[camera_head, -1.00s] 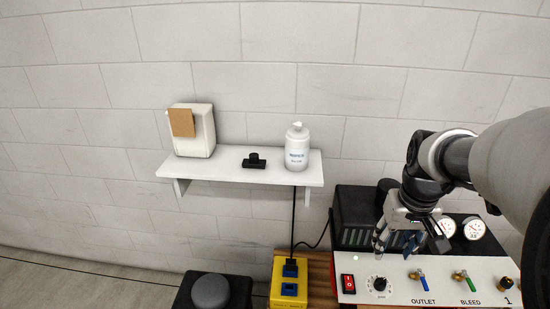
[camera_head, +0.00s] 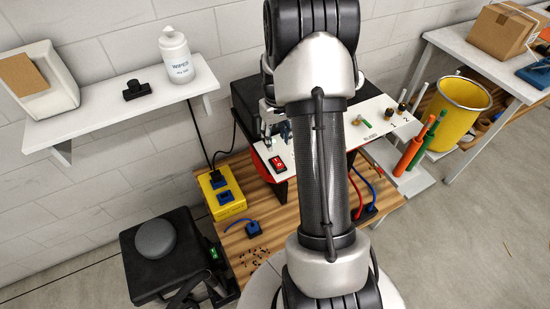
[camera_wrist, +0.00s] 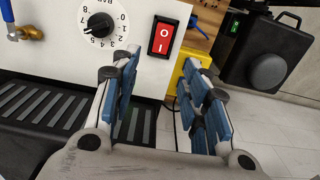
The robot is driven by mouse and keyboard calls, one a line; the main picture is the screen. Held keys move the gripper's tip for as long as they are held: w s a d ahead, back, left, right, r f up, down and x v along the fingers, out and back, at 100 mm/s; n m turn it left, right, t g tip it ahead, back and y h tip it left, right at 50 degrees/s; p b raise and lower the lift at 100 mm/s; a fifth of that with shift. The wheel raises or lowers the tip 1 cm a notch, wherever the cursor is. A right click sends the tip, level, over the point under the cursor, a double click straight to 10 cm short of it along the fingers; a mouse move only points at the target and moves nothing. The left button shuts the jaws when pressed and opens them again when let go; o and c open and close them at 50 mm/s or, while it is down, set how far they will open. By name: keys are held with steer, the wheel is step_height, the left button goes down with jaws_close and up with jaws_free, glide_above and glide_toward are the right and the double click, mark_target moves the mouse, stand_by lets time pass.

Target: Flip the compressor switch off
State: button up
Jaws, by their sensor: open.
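The red rocker switch (camera_head: 277,164) is on the white front panel (camera_head: 374,113) of the compressor, in a black frame. In the wrist view the switch (camera_wrist: 164,37) shows white I and O marks, just beyond my fingertips and near the panel's edge. My gripper (camera_wrist: 163,74) is open and empty, with its blue-padded fingers apart and pointing toward the panel. In the head view my gripper (camera_head: 273,125) is just above the switch, partly hidden by my arm. I cannot tell which side of the rocker is pressed in.
A round dial (camera_wrist: 100,23) and a blue-handled valve (camera_wrist: 12,22) sit beside the switch. A yellow power box (camera_head: 221,195) stands on the wooden table (camera_head: 238,245). A black stool-like stand (camera_head: 130,262), a wall shelf (camera_head: 100,113) and a yellow bucket (camera_head: 452,112) are around.

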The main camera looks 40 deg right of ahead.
mark_target(276, 160)
step_height(276, 160, down, 10)
steer(key=shift+r+b, duration=0.15)
steer(key=shift+b, duration=0.85)
steer(key=shift+c, duration=0.2)
